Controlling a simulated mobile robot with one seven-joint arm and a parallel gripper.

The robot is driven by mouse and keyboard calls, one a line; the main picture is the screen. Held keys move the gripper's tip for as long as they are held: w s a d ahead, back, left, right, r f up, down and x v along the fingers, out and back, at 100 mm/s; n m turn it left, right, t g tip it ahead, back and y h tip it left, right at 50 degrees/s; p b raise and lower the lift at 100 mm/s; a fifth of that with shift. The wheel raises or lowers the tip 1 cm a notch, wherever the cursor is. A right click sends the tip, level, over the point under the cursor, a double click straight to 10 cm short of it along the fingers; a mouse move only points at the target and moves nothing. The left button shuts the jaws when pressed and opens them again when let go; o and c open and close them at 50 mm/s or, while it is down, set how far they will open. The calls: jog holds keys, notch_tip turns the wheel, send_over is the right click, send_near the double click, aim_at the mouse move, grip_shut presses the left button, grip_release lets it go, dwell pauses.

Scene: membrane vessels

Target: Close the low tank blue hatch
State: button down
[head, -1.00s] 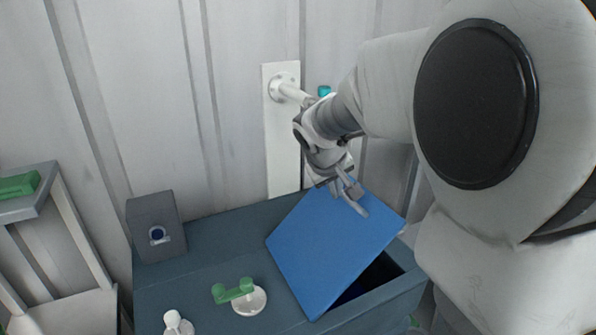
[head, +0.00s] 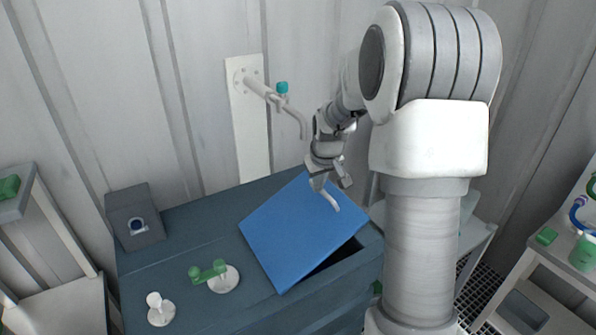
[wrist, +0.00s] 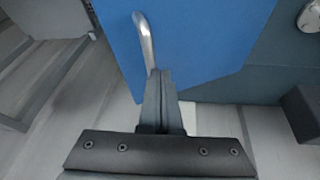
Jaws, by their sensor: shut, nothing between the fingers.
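The blue hatch (head: 290,235) is a flat panel on top of the low dark blue-grey tank (head: 190,290). It stands tilted and part open, with a dark gap under its right front edge. A curved metal handle (head: 331,201) is on its upper face. It also shows in the wrist view (wrist: 145,40). My gripper (head: 318,186) is over the hatch, close to the handle. In the wrist view its fingers (wrist: 161,73) are together and empty, just beside the handle's lower end. I cannot tell whether they touch the handle or the panel.
A green-handled valve (head: 210,272) and a white knob (head: 159,310) stand on the tank top, left of the hatch. A grey box (head: 134,215) sits at its back left. A wall pipe with a teal cap (head: 282,88) juts out near my arm. A shelf (head: 560,285) stands at right.

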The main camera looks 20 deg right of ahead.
aim_at(335, 203)
jog(key=d+f+y+b, duration=0.1)
jog(key=d+f, duration=0.1)
jog(key=f, duration=0.1)
jog(key=d+f+y+b, duration=0.1)
jog(key=d+f, duration=0.1)
jog(key=f, duration=0.1)
jog(key=w+d+f+y+b, duration=0.1)
jog(key=d+f, duration=0.1)
jog(key=f, duration=0.1)
jog(key=shift+w+f+m+g+y, duration=0.1)
jog(key=shift+f+m+g+y, duration=0.05)
jog(key=shift+m+g+y, duration=0.2)
jog(key=shift+d+f+b, duration=0.2)
jog(key=shift+f+b, duration=0.3)
jog(key=shift+b, duration=0.1)
jog(key=shift+f, duration=0.1)
